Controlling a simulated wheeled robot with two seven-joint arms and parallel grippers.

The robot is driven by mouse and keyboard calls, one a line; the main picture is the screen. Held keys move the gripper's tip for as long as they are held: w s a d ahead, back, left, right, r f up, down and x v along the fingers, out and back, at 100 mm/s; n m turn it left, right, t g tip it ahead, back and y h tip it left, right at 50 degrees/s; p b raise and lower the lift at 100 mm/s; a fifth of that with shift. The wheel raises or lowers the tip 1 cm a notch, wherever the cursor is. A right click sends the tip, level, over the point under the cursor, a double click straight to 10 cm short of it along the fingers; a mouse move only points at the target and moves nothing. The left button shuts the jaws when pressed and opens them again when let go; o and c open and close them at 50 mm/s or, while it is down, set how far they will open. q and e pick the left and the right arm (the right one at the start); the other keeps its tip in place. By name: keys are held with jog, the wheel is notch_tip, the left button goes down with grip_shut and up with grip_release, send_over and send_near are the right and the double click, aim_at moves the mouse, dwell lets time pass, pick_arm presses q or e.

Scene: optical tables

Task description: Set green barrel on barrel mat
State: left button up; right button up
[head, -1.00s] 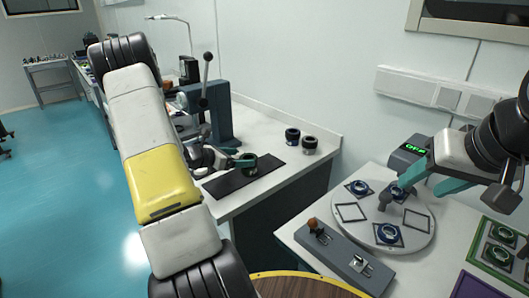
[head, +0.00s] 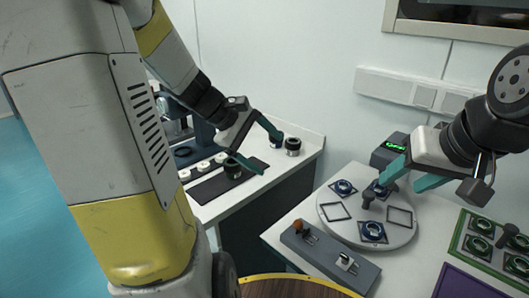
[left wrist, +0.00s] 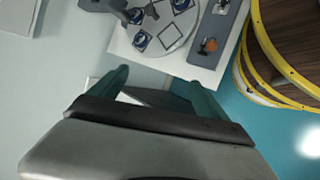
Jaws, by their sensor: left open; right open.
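The dark barrel mat (head: 210,189) lies on the back white table. A green colour on this barrel is hard to make out at this size. My left gripper (head: 271,155) is open, up and to the right of that barrel in the head view; its lower finger passes close by the barrel. In the left wrist view, nothing is between the open left fingers (left wrist: 156,88). My right gripper (head: 410,176) is open above the round plate.
Two more dark barrels (head: 293,146) (head: 276,141) stand at the table's back right. White discs (head: 203,166) sit behind the mat. The near table holds a round plate (head: 345,232) with lens mounts, a grey block (head: 325,262) and a green tray (head: 460,228).

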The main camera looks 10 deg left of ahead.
pick_arm(q)
jog(key=s+r+m+t+y, duration=0.1)
jog(key=s+r+m+y, duration=0.1)
jog(key=s+m, duration=0.4)
jog(key=s+d+r+m+t+y, duration=0.1)
jog(key=s+r+m+y, duration=0.2)
jog(key=s+m, duration=0.3)
jog(key=shift+s+r+m, duration=0.4)
jog(key=shift+s+r, duration=0.15)
jog(key=shift+s, duration=0.35)
